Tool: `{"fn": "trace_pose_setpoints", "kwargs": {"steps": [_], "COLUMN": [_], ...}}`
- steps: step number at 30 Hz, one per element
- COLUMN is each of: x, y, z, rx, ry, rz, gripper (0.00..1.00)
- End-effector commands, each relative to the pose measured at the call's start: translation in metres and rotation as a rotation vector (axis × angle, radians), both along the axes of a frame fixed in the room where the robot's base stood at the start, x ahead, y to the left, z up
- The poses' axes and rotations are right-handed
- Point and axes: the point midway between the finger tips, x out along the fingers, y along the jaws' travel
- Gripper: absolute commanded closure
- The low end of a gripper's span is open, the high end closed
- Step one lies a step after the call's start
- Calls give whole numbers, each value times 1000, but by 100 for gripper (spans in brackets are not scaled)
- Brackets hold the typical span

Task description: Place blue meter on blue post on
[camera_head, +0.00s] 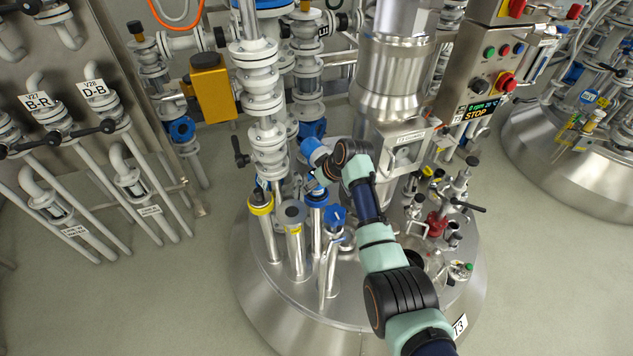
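My arm reaches in from the lower right over the steel reactor lid (300,300). Its wrist ends above a group of upright posts. My gripper (325,174) is small and partly hidden by the wrist, so its fingers cannot be made out. A blue, rounded part (315,151) shows at the left of the wrist; I cannot tell whether it is a held meter. A post with a blue collar (316,197) stands just below the gripper. A shorter post beside it, to the right, carries a blue top (335,215). No blue meter can be identified for certain.
A yellow-collared post (261,203) and a grey-topped post (293,214) stand left of the blue-collared one. Tall white piping (267,150) rises behind them. A steel column (392,80) and a control box (485,75) stand right. Fittings crowd the lid's right side.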

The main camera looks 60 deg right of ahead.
Motion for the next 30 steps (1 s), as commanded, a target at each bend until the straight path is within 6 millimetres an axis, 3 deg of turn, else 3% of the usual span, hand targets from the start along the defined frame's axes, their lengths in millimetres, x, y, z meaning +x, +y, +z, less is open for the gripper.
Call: {"fn": "trace_pose_setpoints", "kwargs": {"steps": [7,18,21,30], "x": [-2,-46,-54,-61], "y": [0,16,20,22], "z": [9,83,96,104], "rx": [-1,-1,-1,0], "ry": [-1,-2,-1,0], "rz": [-1,-1,-1,0], "gripper": [23,23,23,23]}}
